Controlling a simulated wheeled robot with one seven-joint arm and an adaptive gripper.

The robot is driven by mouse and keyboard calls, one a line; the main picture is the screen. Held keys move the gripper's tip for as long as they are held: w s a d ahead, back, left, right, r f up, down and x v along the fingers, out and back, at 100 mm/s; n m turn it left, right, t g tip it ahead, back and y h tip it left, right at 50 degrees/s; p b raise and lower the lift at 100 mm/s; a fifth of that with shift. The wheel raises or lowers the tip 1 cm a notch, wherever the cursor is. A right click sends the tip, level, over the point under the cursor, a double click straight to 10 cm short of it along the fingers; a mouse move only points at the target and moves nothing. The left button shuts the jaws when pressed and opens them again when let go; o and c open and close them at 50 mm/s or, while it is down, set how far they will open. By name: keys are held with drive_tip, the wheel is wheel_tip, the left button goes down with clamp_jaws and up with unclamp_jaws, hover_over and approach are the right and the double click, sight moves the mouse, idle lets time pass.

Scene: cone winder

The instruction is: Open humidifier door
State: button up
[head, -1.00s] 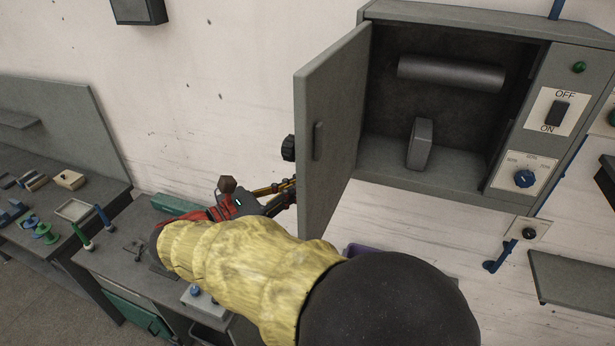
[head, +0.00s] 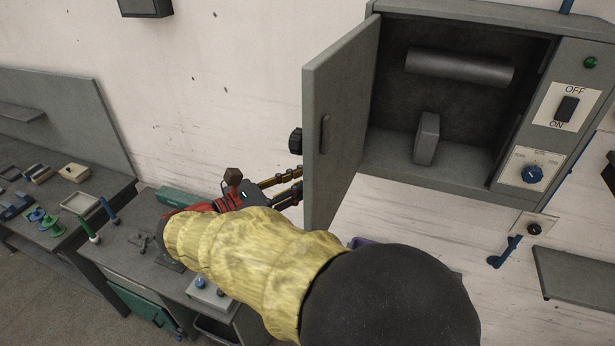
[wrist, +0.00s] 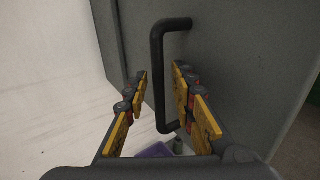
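The humidifier door (head: 337,120) is a grey panel swung wide open on the left side of the grey wall cabinet (head: 437,165). Its dark bar handle (head: 325,134) is on the outer face. My gripper (head: 297,182) is low at the door's left edge, its tips near or partly behind that edge. In the wrist view my gripper (wrist: 160,110) is open, with yellow-padded fingers apart. The handle (wrist: 158,75) shows between and beyond the fingers there; I cannot tell whether a finger touches it. The door (wrist: 225,50) fills the right of that view.
Inside the cabinet are a grey cylinder (head: 459,68) and a grey block (head: 426,138). An OFF/ON switch (head: 567,108) and a blue knob (head: 533,174) are on its right panel. Benches with small items (head: 120,250) stand at lower left. A small shelf (head: 575,275) is at lower right.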

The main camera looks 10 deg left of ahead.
drive_tip(key=shift+a, duration=0.1)
drive_tip(key=v, duration=1.2)
